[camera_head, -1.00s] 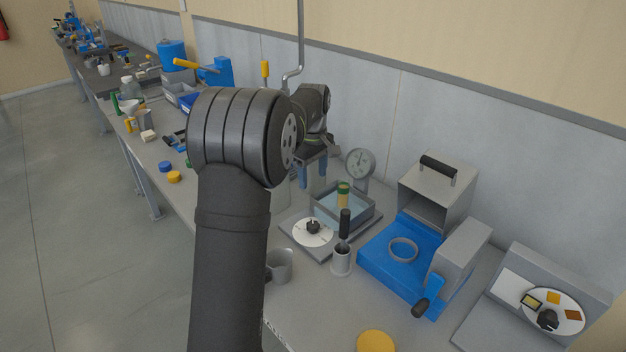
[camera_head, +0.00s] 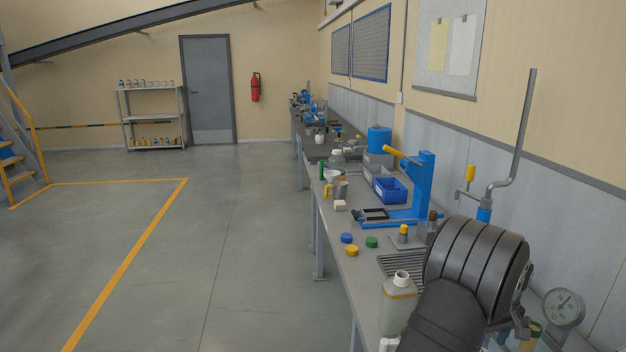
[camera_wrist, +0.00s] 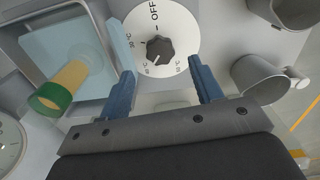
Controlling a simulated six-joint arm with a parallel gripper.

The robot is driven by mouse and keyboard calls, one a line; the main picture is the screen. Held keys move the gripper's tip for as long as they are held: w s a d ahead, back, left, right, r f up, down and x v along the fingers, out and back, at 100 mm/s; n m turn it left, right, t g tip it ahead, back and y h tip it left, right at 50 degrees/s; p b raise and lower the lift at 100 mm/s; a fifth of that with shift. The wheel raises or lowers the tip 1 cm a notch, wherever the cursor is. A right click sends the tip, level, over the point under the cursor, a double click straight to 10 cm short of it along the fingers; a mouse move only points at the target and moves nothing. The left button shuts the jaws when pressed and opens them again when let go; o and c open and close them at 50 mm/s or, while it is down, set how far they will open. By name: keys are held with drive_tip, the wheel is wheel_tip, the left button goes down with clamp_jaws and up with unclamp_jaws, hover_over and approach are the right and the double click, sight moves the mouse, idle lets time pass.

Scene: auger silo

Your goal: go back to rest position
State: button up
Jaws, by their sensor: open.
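In the wrist view my gripper (camera_wrist: 163,88) is open, its two blue fingers apart with nothing between them. Beyond the fingers lies a white dial plate (camera_wrist: 160,30) with a dark knob (camera_wrist: 160,50) and an OFF mark. To the left is a water bath (camera_wrist: 40,45), with a green-capped tube (camera_wrist: 65,85) leaning in it. In the head view my dark arm (camera_head: 470,280) fills the lower right and my gripper is hidden.
A grey cup (camera_wrist: 258,78) stands right of the fingers in the wrist view. In the head view, a bottle (camera_head: 398,303), coloured caps (camera_head: 352,250) and a blue press (camera_head: 425,190) stand on the bench. A gauge (camera_head: 563,307) is right of my arm. The floor at left is clear.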

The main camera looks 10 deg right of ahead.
drive_tip(key=shift+f, duration=2.65)
drive_tip(key=shift+r, duration=0.1)
wheel_tip(320, 180, up, 18)
wheel_tip(320, 180, down, 18)
drive_tip(key=shift+r, duration=0.1)
drive_tip(key=shift+f+m, duration=0.25)
drive_tip(key=shift+m, duration=0.05)
drive_tip(key=m, duration=0.3)
drive_tip(key=shift+m, duration=0.4)
drive_tip(key=m, duration=0.8)
drive_tip(key=shift+m, duration=2.3)
